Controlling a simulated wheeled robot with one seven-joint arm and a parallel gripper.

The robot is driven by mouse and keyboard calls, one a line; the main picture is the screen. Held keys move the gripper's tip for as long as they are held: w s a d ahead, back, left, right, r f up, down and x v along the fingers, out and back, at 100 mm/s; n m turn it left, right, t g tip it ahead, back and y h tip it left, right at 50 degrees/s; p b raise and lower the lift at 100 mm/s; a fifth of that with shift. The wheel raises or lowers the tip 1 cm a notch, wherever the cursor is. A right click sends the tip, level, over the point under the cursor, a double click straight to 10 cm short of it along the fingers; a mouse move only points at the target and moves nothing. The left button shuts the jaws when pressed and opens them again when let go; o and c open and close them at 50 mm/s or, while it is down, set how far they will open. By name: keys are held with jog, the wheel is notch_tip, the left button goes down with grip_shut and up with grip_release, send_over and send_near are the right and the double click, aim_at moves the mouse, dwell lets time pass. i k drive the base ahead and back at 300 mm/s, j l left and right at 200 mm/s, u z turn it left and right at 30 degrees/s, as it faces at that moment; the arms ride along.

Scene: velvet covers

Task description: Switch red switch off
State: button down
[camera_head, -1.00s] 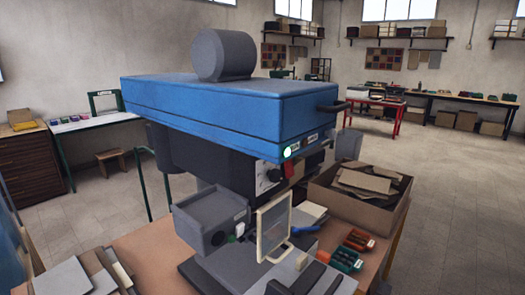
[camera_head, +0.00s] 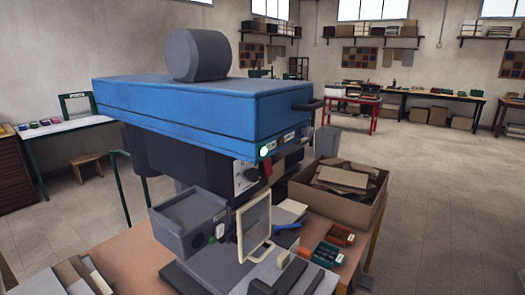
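A large machine with a blue top housing (camera_head: 200,105) stands on a wooden table in the middle of the head view. A small red switch (camera_head: 267,168) shows on the dark front below the blue housing, beside a pale dial plate (camera_head: 246,175). It is too small to tell which way the switch is set. A lit whitish-green lamp (camera_head: 264,152) glows on the housing's lower front edge. Small green and red buttons show on the grey box (camera_head: 190,222) lower down. My gripper is not in view.
A framed clear guard (camera_head: 254,226) stands at the machine's front. A cardboard box of scraps (camera_head: 338,190) and red and green trays (camera_head: 328,255) sit on the table (camera_head: 130,250) at right. Open floor (camera_head: 440,200) lies to the right. Benches stand along the walls.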

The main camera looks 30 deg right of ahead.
aim_at(267, 163)
jog(key=i+l+u, duration=0.25)
jog(key=i+l, duration=0.4)
jog(key=l, duration=0.1)
